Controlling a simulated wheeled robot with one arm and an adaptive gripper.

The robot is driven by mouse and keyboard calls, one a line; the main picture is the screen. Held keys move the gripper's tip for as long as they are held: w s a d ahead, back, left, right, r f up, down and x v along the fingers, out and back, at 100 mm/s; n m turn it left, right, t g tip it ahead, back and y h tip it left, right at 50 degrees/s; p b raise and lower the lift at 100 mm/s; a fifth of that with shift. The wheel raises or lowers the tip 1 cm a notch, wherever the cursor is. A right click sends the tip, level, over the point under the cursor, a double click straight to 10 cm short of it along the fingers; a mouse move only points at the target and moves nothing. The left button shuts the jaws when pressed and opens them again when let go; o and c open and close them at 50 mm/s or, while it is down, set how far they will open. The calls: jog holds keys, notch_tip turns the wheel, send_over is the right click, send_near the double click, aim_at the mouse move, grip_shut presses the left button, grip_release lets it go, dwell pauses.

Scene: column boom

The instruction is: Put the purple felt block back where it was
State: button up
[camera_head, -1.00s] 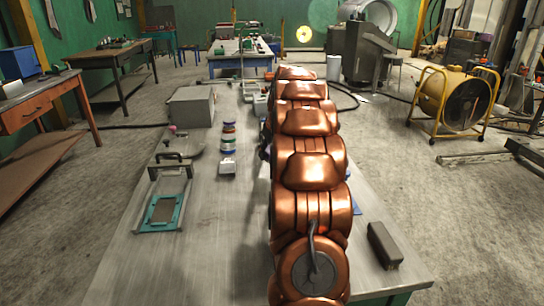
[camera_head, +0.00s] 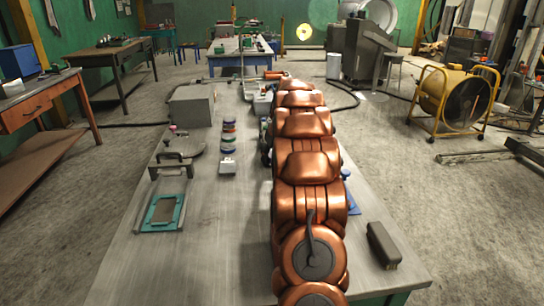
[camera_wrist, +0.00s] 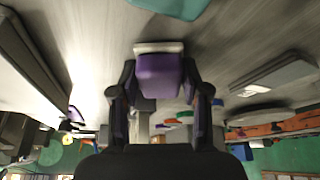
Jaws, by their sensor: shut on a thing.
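The purple felt block (camera_wrist: 160,76) sits between the two fingers of my gripper (camera_wrist: 158,88) in the wrist view. It has a purple face with a pale edge on its far side. My gripper is shut on it, one dark finger on each side. A grey tabletop shows beyond the block; I cannot tell whether the block touches it. In the head view my copper arm reaches along the bench (camera_head: 215,235), and the block and gripper are hidden behind it. The place the block came from cannot be made out.
A stack of coloured round items (camera_head: 228,138) stands left of my arm. A grey box (camera_head: 191,106), a black-handled tool (camera_head: 172,165) and a teal-framed plate (camera_head: 163,212) are further left. A dark block (camera_head: 383,245) lies at the right. The bench's front left is clear.

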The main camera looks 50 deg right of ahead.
jog(key=shift+f, duration=0.3)
jog(key=o, duration=1.1)
jog(key=shift+r, duration=0.15)
